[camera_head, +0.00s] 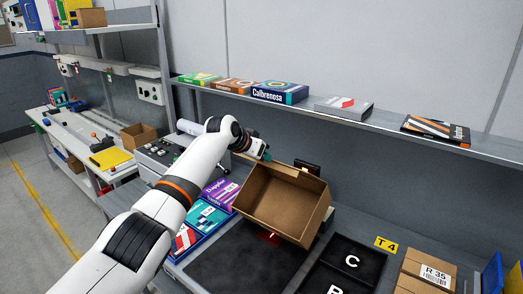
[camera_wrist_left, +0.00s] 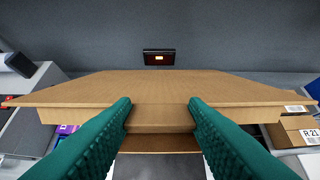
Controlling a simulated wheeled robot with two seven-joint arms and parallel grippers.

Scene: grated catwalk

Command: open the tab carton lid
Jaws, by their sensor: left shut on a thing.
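The brown tab carton (camera_head: 284,209) is at the back of the work surface in the head view. It is tilted, and its hollow brown inside faces me. My left gripper (camera_head: 265,156) is at its upper left edge. In the left wrist view, the wide flat cardboard panel (camera_wrist_left: 160,86) spans most of the picture. The green fingers of my left gripper (camera_wrist_left: 160,112) are on both sides of a narrow tab (camera_wrist_left: 161,127) at its near edge, shut on it. I cannot tell exactly where lid and body meet. My right gripper is not in view.
A dark mat (camera_head: 235,258) lies in front of the carton. Flat colourful boxes (camera_head: 207,219) lie to its left. Black lettered trays (camera_head: 350,262) and a labelled carton (camera_head: 426,272) are to its right. A shelf (camera_head: 385,120) with boxes runs above. A small dark display (camera_wrist_left: 159,57) is behind.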

